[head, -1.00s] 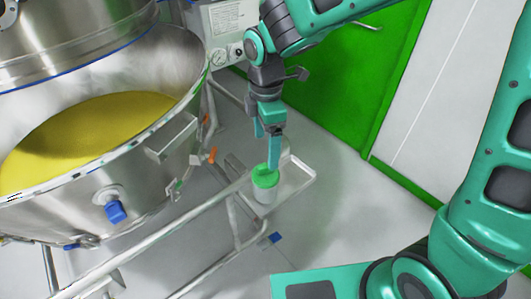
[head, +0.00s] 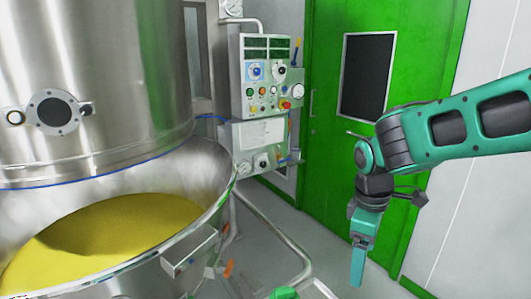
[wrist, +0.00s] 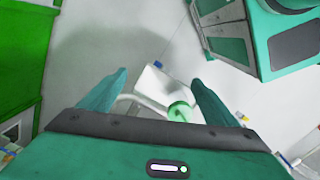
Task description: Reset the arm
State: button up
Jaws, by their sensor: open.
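My gripper (head: 360,245) hangs fingers down at the right of the head view, in front of the green door. In the wrist view its two fingers (wrist: 160,95) are spread apart with nothing between them. A container with a green lid (wrist: 180,111) stands on a small metal tray (wrist: 150,92) well below the fingers, apart from them. In the head view only the green lid (head: 284,293) shows at the bottom edge.
A large steel vessel (head: 90,110) with an open bowl of yellow powder (head: 110,235) fills the left. A control panel (head: 270,80) stands behind it. Metal tube rails (head: 285,240) run near the tray. The green door (head: 325,130) is at the back.

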jog(key=s+d+m+y, duration=0.1)
jog(key=s+d+m, duration=1.6)
jog(key=s+d, duration=0.1)
jog(key=shift+s+r+m, duration=0.3)
jog(key=shift+s+r, duration=0.1)
jog(key=shift+s, duration=0.05)
jog(key=shift+d, duration=0.1)
